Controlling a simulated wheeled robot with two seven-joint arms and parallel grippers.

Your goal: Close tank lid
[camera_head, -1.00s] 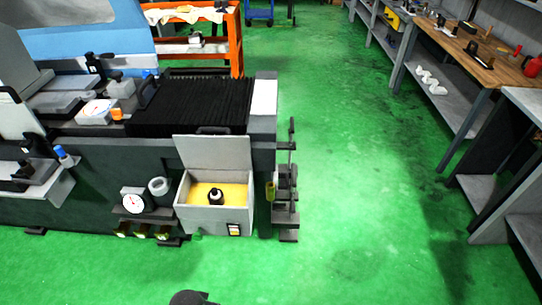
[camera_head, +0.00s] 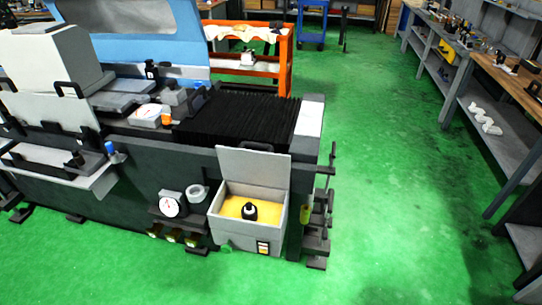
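The tank (camera_head: 238,230) is a light grey box at the front right end of the grinder, with yellow inside. A small black-and-white bottle-like thing (camera_head: 249,211) stands in it. The tank lid (camera_head: 253,172) is a grey panel standing raised at the tank's back edge, so the tank is open. A dark handle (camera_head: 257,147) shows at the lid's top edge. Neither of my grippers is in view.
The dark grinder body (camera_head: 130,195) runs left from the tank. A gauge (camera_head: 171,207) sits left of the tank. A dark rack (camera_head: 318,225) stands at its right. Green floor (camera_head: 390,200) is clear in front and to the right. Benches line the right side.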

